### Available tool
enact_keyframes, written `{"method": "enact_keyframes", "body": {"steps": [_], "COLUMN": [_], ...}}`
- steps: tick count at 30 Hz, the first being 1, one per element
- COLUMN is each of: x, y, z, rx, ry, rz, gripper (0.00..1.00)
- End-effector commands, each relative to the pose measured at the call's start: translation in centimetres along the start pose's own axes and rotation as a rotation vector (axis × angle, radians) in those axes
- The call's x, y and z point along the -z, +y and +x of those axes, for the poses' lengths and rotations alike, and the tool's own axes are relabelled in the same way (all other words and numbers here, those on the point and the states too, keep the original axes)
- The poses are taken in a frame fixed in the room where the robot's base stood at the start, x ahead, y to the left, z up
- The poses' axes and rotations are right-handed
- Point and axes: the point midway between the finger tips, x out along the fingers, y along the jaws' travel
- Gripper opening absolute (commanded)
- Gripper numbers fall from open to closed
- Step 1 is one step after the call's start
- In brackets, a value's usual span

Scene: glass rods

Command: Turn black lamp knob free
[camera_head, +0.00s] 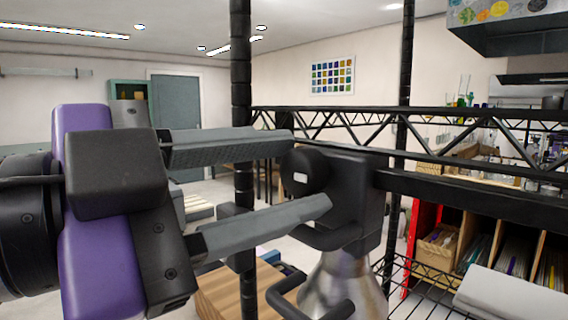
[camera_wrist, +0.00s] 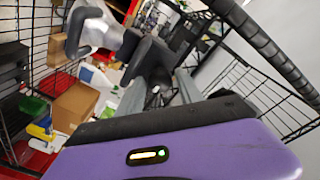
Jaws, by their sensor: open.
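The black lamp knob (camera_head: 305,172) is a round disc with a small white mark, on the left side of the black lamp housing (camera_head: 362,205). The lamp's silvery shade (camera_head: 343,287) is below the housing. My gripper (camera_head: 308,176) is open. Its two long grey fingers reach right, one tip at the knob's upper edge and one just below it, so the knob appears between the tips. I cannot tell whether either finger touches it. In the wrist view the black housing (camera_wrist: 152,62) is beyond the fingers and the knob is not clear.
A black truss shelf (camera_head: 460,190) runs right from the lamp, with a black post (camera_head: 241,60) behind my fingers. Curved black handles (camera_head: 310,302) stick out beside the shade. A red file rack (camera_head: 420,245) stands on the wire shelf at right.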

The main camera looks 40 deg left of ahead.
Motion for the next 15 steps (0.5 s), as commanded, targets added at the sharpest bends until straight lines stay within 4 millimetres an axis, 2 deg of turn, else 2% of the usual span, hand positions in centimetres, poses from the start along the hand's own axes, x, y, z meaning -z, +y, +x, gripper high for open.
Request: {"method": "enact_keyframes", "body": {"steps": [11,15], "x": [-0.04,-0.03], "y": [0.03,0.03], "z": [0.63,0.62], "rx": [0.0,0.0], "ry": [-0.001,-0.001], "rz": [0.0,0.0], "gripper": [0.41,0.14]}}
